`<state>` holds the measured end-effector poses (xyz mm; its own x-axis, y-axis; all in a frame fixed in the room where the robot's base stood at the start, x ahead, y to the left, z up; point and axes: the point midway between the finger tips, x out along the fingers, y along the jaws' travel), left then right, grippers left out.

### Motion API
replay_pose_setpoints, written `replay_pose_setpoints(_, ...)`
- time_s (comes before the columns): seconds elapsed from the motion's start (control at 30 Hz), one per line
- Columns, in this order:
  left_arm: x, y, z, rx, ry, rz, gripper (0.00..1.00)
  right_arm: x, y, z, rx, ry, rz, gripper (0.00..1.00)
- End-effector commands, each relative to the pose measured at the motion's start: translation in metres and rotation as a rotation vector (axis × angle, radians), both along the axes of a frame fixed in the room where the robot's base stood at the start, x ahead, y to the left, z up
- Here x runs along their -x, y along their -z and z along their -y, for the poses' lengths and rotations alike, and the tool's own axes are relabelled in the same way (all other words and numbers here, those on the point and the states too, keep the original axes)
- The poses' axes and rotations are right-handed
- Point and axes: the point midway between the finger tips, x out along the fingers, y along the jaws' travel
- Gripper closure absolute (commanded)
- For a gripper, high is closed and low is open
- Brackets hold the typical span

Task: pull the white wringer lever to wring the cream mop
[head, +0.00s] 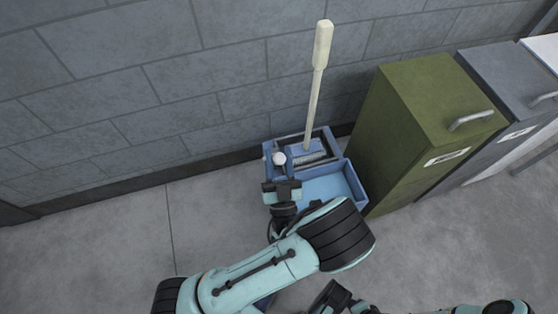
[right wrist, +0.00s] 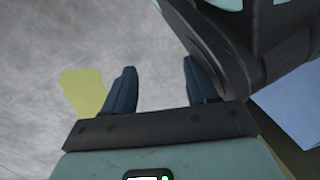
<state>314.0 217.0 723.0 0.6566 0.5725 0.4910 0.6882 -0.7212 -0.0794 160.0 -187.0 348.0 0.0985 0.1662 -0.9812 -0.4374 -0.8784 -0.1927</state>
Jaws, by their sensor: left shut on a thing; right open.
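The cream mop (head: 317,85) stands almost upright, its handle rising from the blue mop bucket (head: 345,165) by the wall. Its lower end is hidden inside the bucket's wringer. The white wringer lever (head: 279,158) shows as a round white end at the bucket's left side. My left gripper (head: 283,182) is at the bucket's near left, just below the white end, and is shut on the lever; the contact itself is mostly hidden. My right gripper (right wrist: 160,82) is open, with nothing between its fingers in the right wrist view.
A green cabinet (head: 405,130) stands close to the bucket's right, with a grey cabinet (head: 505,75) beyond it. A block wall (head: 150,90) runs behind. The floor (head: 90,240) at left is clear. A yellow patch (right wrist: 82,90) shows in the right wrist view.

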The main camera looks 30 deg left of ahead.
Motion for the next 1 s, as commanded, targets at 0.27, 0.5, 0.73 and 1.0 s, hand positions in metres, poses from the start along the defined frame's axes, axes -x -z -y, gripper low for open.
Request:
replay_pose_setpoints(0.27, -0.007, -0.007, -0.011, 0.033, -0.006, -0.029, 0.97, -0.026, -0.025, -0.007, -0.001, -0.011, 0.088, 0.34)
replay_pose_setpoints(0.5, -0.016, -0.016, -0.023, 0.068, -0.006, -0.057, 0.97, -0.037, -0.049, -0.013, -0.007, -0.02, 0.134, 0.34)
replay_pose_setpoints(0.73, -0.022, -0.02, -0.03, 0.093, -0.004, -0.078, 0.97, -0.039, -0.063, -0.018, -0.017, -0.028, 0.147, 0.34)
replay_pose_setpoints(1.0, -0.023, -0.019, -0.03, 0.093, -0.004, -0.08, 0.97, -0.039, -0.062, -0.019, -0.017, -0.028, 0.146, 0.34)
